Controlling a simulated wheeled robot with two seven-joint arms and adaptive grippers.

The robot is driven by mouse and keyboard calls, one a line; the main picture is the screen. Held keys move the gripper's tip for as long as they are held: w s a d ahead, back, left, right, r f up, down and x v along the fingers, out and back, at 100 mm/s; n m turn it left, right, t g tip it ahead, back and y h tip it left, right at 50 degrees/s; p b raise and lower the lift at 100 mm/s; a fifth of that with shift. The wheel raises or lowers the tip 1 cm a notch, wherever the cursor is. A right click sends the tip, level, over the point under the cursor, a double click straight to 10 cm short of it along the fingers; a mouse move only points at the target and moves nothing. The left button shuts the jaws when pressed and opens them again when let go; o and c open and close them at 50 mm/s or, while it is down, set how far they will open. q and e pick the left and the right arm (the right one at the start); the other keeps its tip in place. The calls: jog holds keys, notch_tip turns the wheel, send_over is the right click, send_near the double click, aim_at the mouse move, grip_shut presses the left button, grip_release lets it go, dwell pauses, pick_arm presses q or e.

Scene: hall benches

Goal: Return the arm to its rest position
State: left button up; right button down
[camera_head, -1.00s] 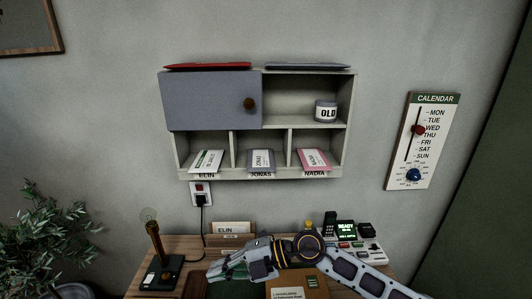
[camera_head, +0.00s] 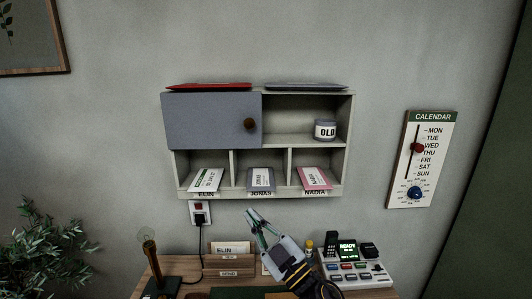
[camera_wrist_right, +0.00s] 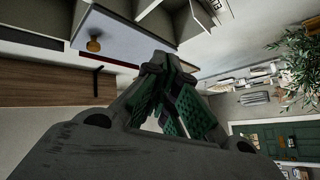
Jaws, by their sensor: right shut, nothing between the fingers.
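My right gripper (camera_head: 258,224) rises from the bottom middle of the head view, tilted up and to the left. It is in front of the wall, above the desk and below the cabinet. In the right wrist view its green-padded fingers (camera_wrist_right: 168,75) meet at the tips, with nothing between them. My left gripper is not in view.
A wall cabinet (camera_head: 346,170) holds letters in its lower slots and a jar (camera_head: 325,129) above. The desk (camera_head: 150,274) carries a lamp (camera_head: 152,252), a letter holder (camera_head: 230,265) and a button console (camera_head: 352,270). A calendar board (camera_head: 423,160) hangs at right.

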jog(key=d+f+m+g+h, duration=0.2)
jog(key=d+f+m+h, duration=1.2)
jog(key=d+f, duration=0.4)
jog(key=s+d+f+g+h, duration=0.1)
jog(key=s+d+f+g, duration=0.2)
jog(key=s+f+g, duration=0.45)
jog(key=s+d+f+g, duration=0.4)
jog(key=s+f, duration=0.5)
jog(key=s, duration=0.4)
jog(key=s+f+g, duration=0.1)
jog(key=s+f, duration=0.2)
jog(key=f, duration=3.1)
jog(key=s+d+f, duration=0.2)
jog(key=s+f, duration=0.7)
jog(key=s, duration=0.2)
jog(key=s+d+f+g, duration=0.1)
jog(key=s+d+f, duration=0.1)
jog(key=s+f, duration=0.7)
jog(key=shift+s+f, duration=0.35)
jog(key=shift+s, duration=0.7)
jog(key=shift+g, duration=0.25)
